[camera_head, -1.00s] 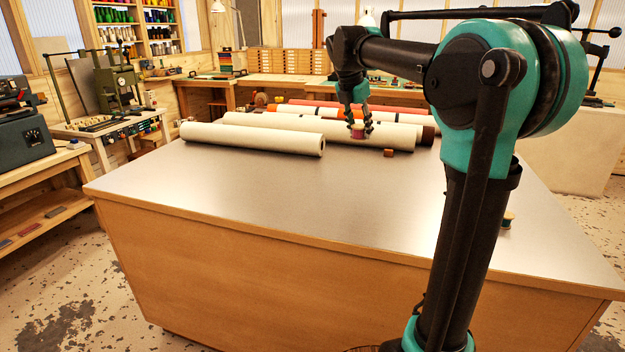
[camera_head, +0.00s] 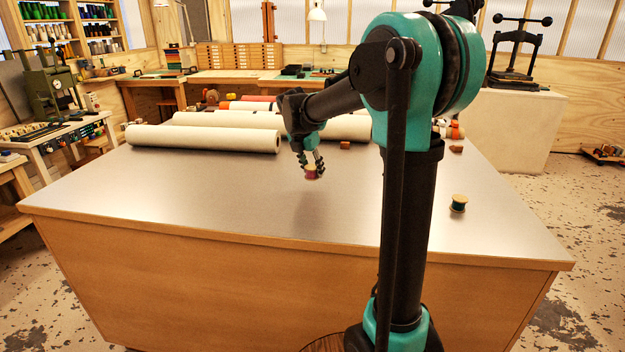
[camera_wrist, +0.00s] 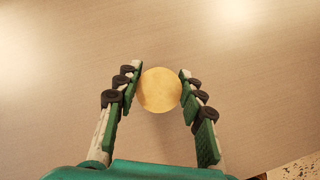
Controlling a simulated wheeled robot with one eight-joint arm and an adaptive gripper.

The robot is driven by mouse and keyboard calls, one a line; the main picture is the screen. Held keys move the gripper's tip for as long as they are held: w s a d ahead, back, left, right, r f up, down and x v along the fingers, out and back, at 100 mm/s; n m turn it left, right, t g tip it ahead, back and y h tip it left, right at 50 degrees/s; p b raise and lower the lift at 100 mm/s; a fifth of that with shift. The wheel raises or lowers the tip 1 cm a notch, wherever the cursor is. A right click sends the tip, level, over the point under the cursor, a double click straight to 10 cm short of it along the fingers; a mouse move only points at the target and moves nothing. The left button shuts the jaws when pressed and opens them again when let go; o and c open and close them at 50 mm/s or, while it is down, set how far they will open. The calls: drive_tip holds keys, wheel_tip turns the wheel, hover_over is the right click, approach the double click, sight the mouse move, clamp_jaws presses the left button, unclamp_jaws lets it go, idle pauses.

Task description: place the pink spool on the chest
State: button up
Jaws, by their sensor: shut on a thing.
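The pink spool (camera_head: 311,173) hangs between the fingers of my gripper (camera_head: 312,167), above the grey tabletop (camera_head: 230,205), with a soft shadow below it. In the wrist view its round pale wooden end (camera_wrist: 160,90) shows between the green fingertips, with the tabletop below. My gripper is shut on it. A wooden chest of drawers (camera_head: 240,57) stands on the back bench, far beyond my gripper; I cannot tell for sure that it is the task's chest.
Cream rolls (camera_head: 205,138) lie across the table's far side. A green spool (camera_head: 458,204) stands near the right edge. A small brown block (camera_head: 345,145) lies behind my gripper. The table's front middle is clear. A press (camera_head: 515,55) stands on a pale block at the right.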

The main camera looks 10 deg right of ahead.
sight(313, 178)
drive_tip(key=shift+f, duration=2)
drive_tip(key=o, duration=1.1)
drive_tip(key=shift+f, duration=0.1)
drive_tip(key=shift+o, duration=0.2)
drive_tip(key=v, duration=1.2)
drive_tip(key=shift+d, duration=0.1)
